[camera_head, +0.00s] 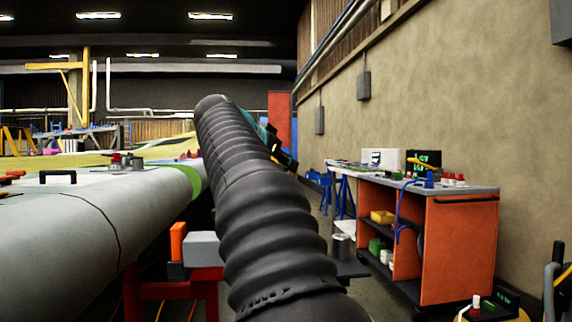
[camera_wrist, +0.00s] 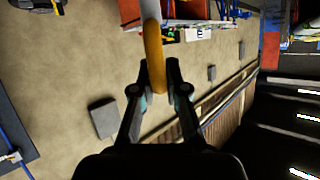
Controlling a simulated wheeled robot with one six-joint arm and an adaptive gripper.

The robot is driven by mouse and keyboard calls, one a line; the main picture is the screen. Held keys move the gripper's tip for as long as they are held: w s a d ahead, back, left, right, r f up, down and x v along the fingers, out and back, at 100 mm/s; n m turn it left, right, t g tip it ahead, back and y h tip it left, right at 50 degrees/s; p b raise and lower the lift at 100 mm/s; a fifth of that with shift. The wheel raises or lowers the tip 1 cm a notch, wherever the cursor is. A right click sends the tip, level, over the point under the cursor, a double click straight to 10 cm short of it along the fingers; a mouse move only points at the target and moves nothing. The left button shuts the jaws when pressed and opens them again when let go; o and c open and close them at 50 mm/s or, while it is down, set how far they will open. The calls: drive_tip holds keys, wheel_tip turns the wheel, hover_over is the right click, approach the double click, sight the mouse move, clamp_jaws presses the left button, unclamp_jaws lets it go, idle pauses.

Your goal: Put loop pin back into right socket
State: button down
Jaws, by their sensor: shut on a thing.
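My gripper (camera_wrist: 160,82) is in the wrist view with its two dark fingers closed on the yellow-orange loop of the loop pin (camera_wrist: 154,52). The pin's pale grey shaft (camera_wrist: 150,10) extends away from the fingers and runs out of the top of the picture. The pin is held in the air and touches nothing else that I can see. In the head view my ribbed dark arm covers the middle, and the gripper and pin cannot be made out there. I cannot identify the right socket in either view.
A large pale wing (camera_head: 75,225) with a green band fills the left. A red stand (camera_head: 165,290) with a grey block (camera_head: 203,248) is beside my arm. An orange workbench (camera_head: 458,245) with tools stands at right along a beige wall (camera_head: 450,90). Some floor shows between.

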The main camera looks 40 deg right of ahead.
drive_tip(key=shift+f, duration=0.2)
drive_tip(key=c, duration=1.2)
unclamp_jaws()
drive_tip(key=shift+a+r+p, duration=0.15)
drive_tip(key=shift+r+p, duration=0.6)
drive_tip(key=shift+r, duration=0.2)
drive_tip(key=v, duration=1.1)
drive_tip(key=shift+s+a, duration=0.2)
drive_tip(key=shift+a, duration=0.1)
drive_tip(key=shift+f, duration=0.15)
